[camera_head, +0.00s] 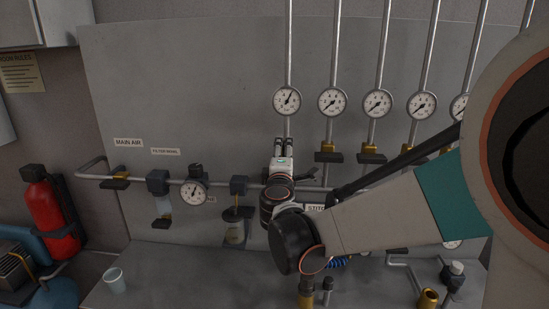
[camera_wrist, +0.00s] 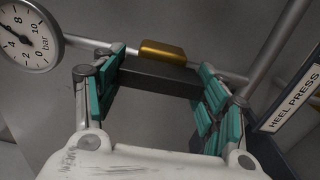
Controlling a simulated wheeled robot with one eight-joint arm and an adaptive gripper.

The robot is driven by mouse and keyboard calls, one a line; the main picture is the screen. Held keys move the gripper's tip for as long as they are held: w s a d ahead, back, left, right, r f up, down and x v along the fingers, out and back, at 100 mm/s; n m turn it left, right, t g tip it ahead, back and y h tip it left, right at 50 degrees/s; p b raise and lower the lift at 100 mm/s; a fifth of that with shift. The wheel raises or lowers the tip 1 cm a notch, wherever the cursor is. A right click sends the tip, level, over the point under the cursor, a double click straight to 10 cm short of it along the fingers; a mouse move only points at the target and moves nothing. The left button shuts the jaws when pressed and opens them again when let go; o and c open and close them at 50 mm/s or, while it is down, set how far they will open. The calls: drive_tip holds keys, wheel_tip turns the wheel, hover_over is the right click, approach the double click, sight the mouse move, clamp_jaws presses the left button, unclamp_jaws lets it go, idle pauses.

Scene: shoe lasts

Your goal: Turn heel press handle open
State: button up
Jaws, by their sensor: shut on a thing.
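The heel press handle (camera_wrist: 158,77) is a dark flat bar in front of a brass valve body (camera_wrist: 162,50) in the wrist view. My gripper (camera_wrist: 161,70) has its teal-padded fingers on both ends of the bar and is shut on it. A HEEL PRESS label (camera_wrist: 296,98) is at the right of that view. In the head view my gripper (camera_head: 283,147) reaches to the panel below the leftmost upright pipe's gauge (camera_head: 287,99), and the valve and handle are hidden behind it.
Other upright pipes with gauges (camera_head: 332,101) and brass valves with dark handles (camera_head: 370,155) stand to the right, partly behind my arm. A horizontal pipe (camera_head: 100,178) with a small gauge (camera_head: 194,193) runs to the left.

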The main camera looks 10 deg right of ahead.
drive_tip(key=o, duration=1.1)
drive_tip(key=shift+a, duration=0.1)
drive_tip(key=v, duration=0.7)
drive_tip(key=shift+s, duration=0.3)
